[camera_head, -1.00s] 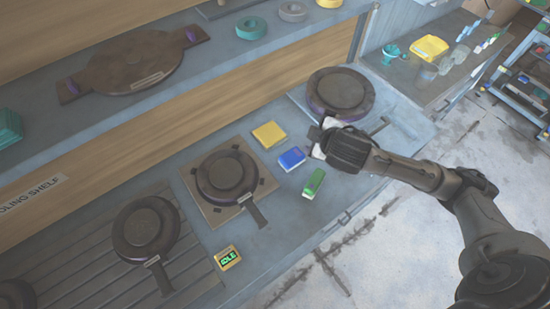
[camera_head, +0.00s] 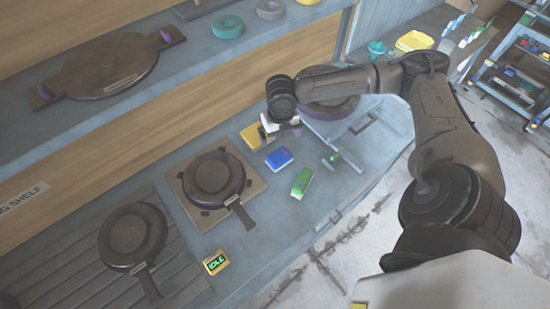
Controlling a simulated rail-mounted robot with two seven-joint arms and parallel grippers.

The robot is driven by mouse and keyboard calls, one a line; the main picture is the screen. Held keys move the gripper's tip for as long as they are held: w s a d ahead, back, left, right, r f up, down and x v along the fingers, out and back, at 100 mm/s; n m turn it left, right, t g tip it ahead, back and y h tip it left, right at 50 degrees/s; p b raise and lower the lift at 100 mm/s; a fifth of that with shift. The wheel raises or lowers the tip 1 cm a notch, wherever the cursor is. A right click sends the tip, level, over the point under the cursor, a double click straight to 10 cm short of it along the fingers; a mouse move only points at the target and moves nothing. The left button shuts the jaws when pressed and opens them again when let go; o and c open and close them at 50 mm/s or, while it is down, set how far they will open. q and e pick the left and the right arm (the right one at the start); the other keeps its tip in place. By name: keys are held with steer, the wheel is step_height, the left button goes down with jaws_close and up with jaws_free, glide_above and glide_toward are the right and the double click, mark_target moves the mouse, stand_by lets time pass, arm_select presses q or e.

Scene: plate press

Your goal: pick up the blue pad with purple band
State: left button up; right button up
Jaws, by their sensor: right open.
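The blue pad (camera_head: 279,158) lies flat on the grey bench between a yellow pad and a green pad, with a pale front edge. I cannot make out a purple band on it. My right gripper (camera_head: 276,133) is open, with its white fingers just behind the blue pad. It hangs close to the right edge of the yellow pad (camera_head: 252,137); I cannot tell whether they touch. My left gripper is not in view.
The green pad (camera_head: 302,181) lies to the right of the blue one. A round press plate (camera_head: 214,174) with a handle sits on a square base at left, and another (camera_head: 134,234) on slats. My right arm partly covers a third plate (camera_head: 332,107). A small IDLE display (camera_head: 216,262) is in front.

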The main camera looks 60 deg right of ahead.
mark_target(279, 156)
step_height(279, 156, down, 8)
steer(key=n+b, duration=0.1)
steer(key=n, duration=0.2)
steer(key=shift+w, duration=0.1)
steer(key=shift+d+f+b, duration=0.1)
steer(key=shift+f+b, duration=0.3)
steer(key=shift+f, duration=2.55)
steer(key=shift+c, duration=0.4)
steer(key=c, duration=0.6)
steer(key=shift+o, duration=0.2)
steer(key=shift+r, duration=0.1)
